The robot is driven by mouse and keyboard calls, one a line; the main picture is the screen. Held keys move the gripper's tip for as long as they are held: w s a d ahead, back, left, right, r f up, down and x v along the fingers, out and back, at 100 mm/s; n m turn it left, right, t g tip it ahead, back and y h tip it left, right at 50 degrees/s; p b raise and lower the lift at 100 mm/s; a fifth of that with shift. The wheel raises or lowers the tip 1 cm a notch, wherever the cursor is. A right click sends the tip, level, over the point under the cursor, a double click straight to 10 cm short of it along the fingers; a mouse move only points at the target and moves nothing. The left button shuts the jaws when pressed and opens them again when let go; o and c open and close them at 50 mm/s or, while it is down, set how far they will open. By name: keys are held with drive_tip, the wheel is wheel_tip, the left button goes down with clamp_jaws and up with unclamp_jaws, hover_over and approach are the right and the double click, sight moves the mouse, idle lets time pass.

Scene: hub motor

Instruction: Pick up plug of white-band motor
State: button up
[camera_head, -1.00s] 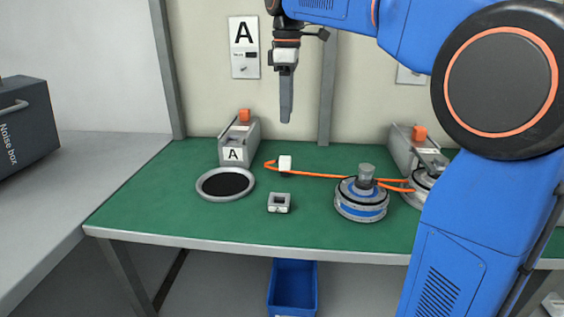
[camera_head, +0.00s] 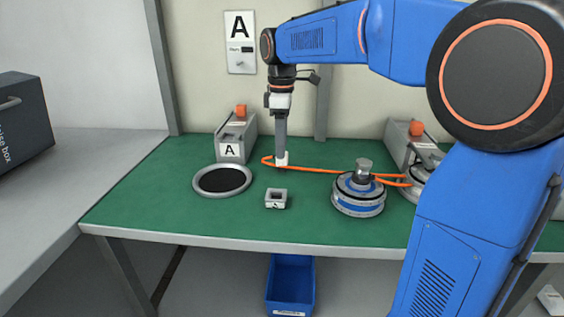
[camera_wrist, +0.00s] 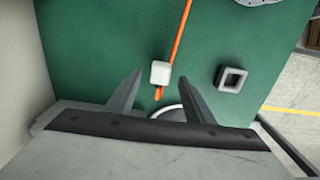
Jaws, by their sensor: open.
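A small white plug (camera_head: 283,160) is at the end of an orange cable (camera_head: 325,170) on the green table. My gripper (camera_head: 280,161) is open and has come down over the plug, fingers pointing down. In the wrist view the plug (camera_wrist: 160,73) appears between the two spread fingertips (camera_wrist: 160,78); I see no finger touching it. The cable runs right, behind a blue-banded motor (camera_head: 352,204), toward a second motor (camera_head: 415,183) that my arm partly hides. I cannot clearly see that motor's band or where the cable ends.
A small grey square socket block (camera_head: 276,198) lies in front of the plug. A black-centred round ring (camera_head: 222,180) and a station marked A (camera_head: 231,150) stand to the left. A blue bin (camera_head: 290,284) is below the table's front edge.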

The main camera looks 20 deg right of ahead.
sight(282, 162)
drive_tip(key=shift+f, duration=2.65)
drive_tip(key=shift+c, duration=0.2)
clamp_jaws()
